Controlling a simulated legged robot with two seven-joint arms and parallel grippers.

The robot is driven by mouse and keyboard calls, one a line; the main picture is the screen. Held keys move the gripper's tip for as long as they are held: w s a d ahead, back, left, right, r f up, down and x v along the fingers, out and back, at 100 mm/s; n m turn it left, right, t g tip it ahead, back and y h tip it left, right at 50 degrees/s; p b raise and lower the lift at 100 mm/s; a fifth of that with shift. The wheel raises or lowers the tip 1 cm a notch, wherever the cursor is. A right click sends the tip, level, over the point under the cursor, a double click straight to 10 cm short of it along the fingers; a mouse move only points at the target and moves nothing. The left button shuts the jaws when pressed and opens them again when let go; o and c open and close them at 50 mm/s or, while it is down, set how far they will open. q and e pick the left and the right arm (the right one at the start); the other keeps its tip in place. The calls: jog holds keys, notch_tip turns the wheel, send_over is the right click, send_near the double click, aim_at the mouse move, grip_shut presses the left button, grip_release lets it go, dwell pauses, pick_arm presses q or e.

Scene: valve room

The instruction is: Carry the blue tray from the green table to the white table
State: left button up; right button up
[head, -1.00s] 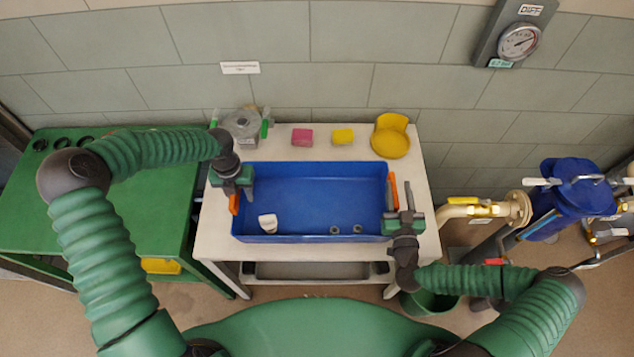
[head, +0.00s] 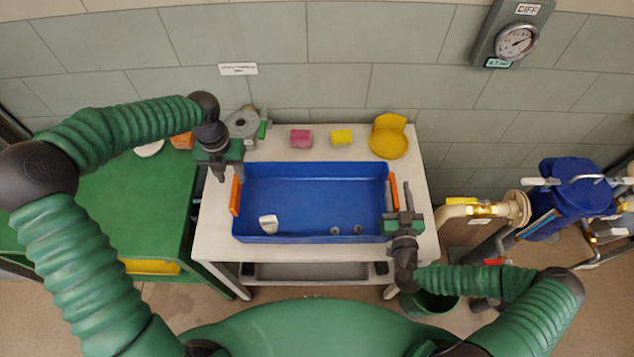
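The blue tray (head: 300,190) rests on the white table (head: 215,235). It holds a small white object (head: 268,223) and two small grey ring-like pieces (head: 346,230). My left gripper (head: 222,172) is open and empty, above and just left of the tray's left orange handle (head: 236,196), apart from it. My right gripper (head: 401,193) is at the right orange handle (head: 394,191), with its fingers spread apart. Whether a finger touches that handle I cannot tell. The green table (head: 150,205) stands at the left, partly hidden by my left arm.
Behind the tray on the white table are a grey valve part (head: 242,124), a pink block (head: 301,138), a yellow block (head: 342,136) and a yellow scoop-like dish (head: 388,138). Yellow pipework (head: 480,211) and a blue valve body (head: 570,200) stand at the right.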

jog(key=shift+s+a, duration=0.25)
jog(key=shift+s, duration=0.1)
jog(key=s, duration=1.1)
jog(key=shift+d, duration=0.25)
jog(key=shift+s+a+f, duration=0.1)
